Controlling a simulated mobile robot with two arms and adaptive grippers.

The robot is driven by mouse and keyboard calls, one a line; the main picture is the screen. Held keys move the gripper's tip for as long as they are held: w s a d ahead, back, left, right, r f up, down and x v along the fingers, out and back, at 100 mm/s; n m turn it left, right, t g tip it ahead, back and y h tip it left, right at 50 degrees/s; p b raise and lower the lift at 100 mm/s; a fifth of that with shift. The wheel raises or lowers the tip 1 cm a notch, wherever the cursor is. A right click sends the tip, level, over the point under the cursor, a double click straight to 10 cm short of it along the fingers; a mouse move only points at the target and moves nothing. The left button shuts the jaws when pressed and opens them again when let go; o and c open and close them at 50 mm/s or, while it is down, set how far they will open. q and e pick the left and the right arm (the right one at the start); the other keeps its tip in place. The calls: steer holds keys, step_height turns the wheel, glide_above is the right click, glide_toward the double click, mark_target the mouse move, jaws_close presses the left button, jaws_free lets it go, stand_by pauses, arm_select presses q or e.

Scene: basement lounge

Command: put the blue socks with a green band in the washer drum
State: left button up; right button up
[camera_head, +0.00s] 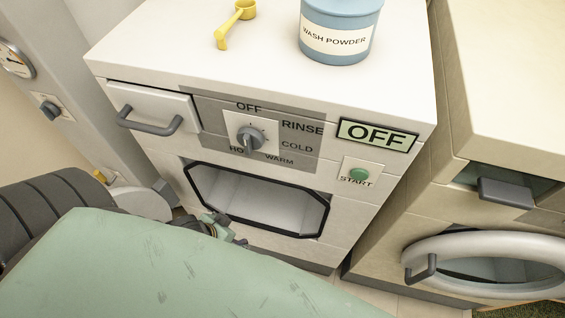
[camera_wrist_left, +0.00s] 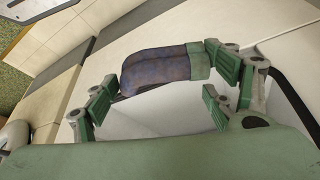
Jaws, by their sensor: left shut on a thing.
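The washer (camera_head: 330,215) has an octagonal black-rimmed opening in its front. The pale drum (camera_head: 260,200) shows inside and looks empty from here. My left gripper (camera_head: 225,230) is low at the front of the washer, by the lower left edge of the opening. In the left wrist view, the gripper is shut on the blue socks (camera_wrist_left: 160,70), a blue-purple bundle with a green band at its right end. The pale drum (camera_wrist_left: 150,118) and part of its dark rim show behind the socks. The socks cannot be made out in the head view. My right gripper is not in view.
A blue wash powder tub (camera_head: 338,35) and a yellow scoop (camera_head: 235,25) stand on the washer top. The closed drawer has a grey handle (camera_head: 150,122). The display reads OFF (camera_head: 377,136). A second machine with a round door (camera_head: 490,265) stands at right.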

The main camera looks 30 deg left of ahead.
arm_select(q)
steer(key=shift+s+a+f, duration=0.1)
steer(key=shift+a+f, duration=0.2)
steer(key=w+d, duration=0.1)
steer(key=w, duration=1)
steer(key=w+d, duration=0.1)
steer(key=w, duration=0.4)
steer(key=shift+w+d, duration=0.2)
steer(key=shift+d, duration=0.1)
steer(key=shift+w, duration=0.55)
step_height(320, 180, down, 3)
steer(key=shift+s+r+b, duration=0.15)
steer(key=shift+b, duration=0.35)
steer(key=shift+f, duration=0.35)
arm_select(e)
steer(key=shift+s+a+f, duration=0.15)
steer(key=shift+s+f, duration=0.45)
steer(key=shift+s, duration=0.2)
arm_select(q)
steer(key=shift+f, duration=0.1)
